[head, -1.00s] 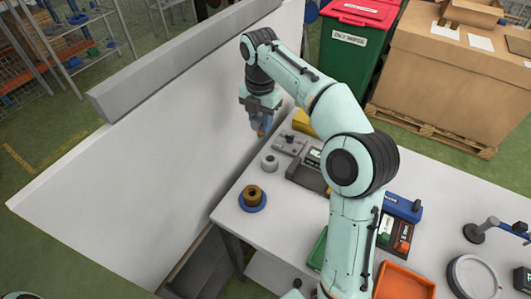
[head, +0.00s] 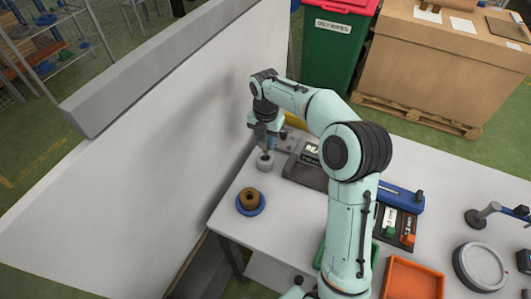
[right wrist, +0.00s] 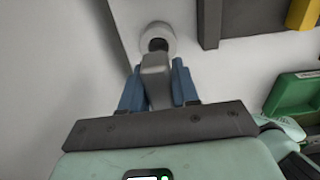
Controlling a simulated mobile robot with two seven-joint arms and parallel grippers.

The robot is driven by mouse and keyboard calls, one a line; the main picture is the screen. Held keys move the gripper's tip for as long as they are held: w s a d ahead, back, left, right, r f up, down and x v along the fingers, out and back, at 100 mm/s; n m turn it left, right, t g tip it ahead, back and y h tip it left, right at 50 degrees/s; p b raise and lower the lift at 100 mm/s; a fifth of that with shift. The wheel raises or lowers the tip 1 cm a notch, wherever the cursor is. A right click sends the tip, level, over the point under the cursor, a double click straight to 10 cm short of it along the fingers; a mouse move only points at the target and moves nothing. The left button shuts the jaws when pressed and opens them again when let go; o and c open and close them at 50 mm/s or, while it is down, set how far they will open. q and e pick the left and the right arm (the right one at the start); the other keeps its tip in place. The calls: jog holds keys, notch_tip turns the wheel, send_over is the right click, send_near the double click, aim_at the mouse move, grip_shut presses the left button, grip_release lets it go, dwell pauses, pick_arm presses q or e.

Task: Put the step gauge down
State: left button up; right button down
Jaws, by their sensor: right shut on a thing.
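The step gauge (right wrist: 156,82) looks like a grey, blocky-ended piece between the blue fingers of my right gripper (right wrist: 157,72). My right gripper (head: 267,141) is shut on it and points down near the wall panel. Just below it stands a short light-grey ring (head: 265,162) on the table; in the right wrist view the ring (right wrist: 169,32) shows a dark hole just beyond the gauge's end. The gauge's lower end is partly hidden, and I cannot tell whether it touches or enters the ring. My left gripper is out of view.
A brown spool (head: 249,195) on a blue disc (head: 250,211) stands nearer on the table (head: 226,222). A grey device (head: 306,172) stands right of the ring. The white wall panel (head: 150,150) rises close on the left. An orange tray (head: 414,280) lies front right.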

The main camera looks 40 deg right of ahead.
aim_at(265, 152)
jog(key=shift+w+f, duration=0.1)
jog(key=shift+f, duration=0.2)
notch_tip(265, 152, down, 5)
jog(key=shift+f+b, duration=0.2)
jog(key=shift+b, duration=0.1)
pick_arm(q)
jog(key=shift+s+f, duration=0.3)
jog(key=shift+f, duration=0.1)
pick_arm(e)
jog(key=shift+w, duration=0.1)
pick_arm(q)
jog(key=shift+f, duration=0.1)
pick_arm(e)
jog(key=shift+f, duration=0.1)
